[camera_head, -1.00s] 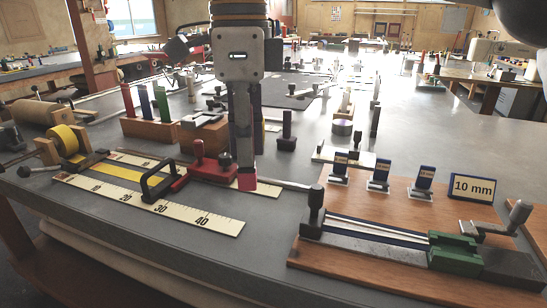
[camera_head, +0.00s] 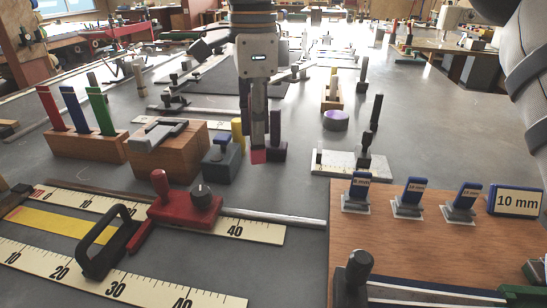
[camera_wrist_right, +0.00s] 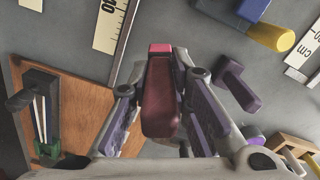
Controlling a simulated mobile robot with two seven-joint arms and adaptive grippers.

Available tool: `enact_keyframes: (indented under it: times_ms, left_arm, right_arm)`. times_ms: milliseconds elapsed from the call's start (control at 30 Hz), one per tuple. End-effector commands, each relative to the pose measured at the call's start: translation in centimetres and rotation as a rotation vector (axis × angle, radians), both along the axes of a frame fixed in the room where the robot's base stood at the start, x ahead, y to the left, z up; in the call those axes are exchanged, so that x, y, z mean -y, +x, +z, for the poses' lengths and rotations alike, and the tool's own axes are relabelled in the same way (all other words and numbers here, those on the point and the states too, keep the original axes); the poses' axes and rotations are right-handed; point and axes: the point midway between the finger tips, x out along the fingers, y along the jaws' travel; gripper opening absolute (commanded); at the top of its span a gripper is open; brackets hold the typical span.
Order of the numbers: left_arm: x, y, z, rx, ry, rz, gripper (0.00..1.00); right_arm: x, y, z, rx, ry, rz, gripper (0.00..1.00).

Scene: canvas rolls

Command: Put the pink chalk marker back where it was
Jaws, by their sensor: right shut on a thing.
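My right gripper (camera_head: 258,138) hangs from the top middle of the head view, pointing down. It is shut on the pink chalk marker (camera_head: 257,157), whose pink end shows at the fingertips. In the right wrist view, the marker (camera_wrist_right: 160,100) is a dark red bar with a pink end, clasped between the two fingers. In the head view it hangs just left of a dark purple upright piece (camera_head: 277,135), and I cannot tell whether they touch. The rest of the marker is hidden by the fingers. My left gripper is not in view.
A wooden block (camera_head: 85,150) at left holds red, blue and green upright pieces. A wooden block (camera_head: 165,155) and a blue-grey block (camera_head: 222,165) stand left of the gripper. A red clamp (camera_head: 185,208) sits in front. Bare grey tabletop (camera_head: 290,190) lies below right.

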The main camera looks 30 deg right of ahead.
Motion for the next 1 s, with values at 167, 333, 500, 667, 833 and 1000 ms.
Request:
enact_keyframes:
  times_ms: [167,333,500,667,833,1000]
  left_arm:
    - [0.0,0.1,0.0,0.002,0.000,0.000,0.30]
    - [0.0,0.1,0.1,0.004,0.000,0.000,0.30]
    - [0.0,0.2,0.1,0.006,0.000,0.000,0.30]
    - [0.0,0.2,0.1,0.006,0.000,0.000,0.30]
    - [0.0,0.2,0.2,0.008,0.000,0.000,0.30]
    - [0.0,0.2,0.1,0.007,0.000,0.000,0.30]
  right_arm:
    - [2.0,0.5,-2.8,-0.003,0.000,0.002,0.00]
    - [4.0,0.9,-5.5,-0.006,0.000,0.002,0.00]
    - [3.8,0.9,-7.9,-0.001,-0.001,0.004,0.00]
    - [3.8,1.0,-8.0,0.000,-0.001,0.003,0.00]
    - [3.8,1.0,-8.2,-0.001,-0.001,0.003,0.00]
    - [3.7,1.0,-8.3,-0.001,-0.001,0.003,0.38]
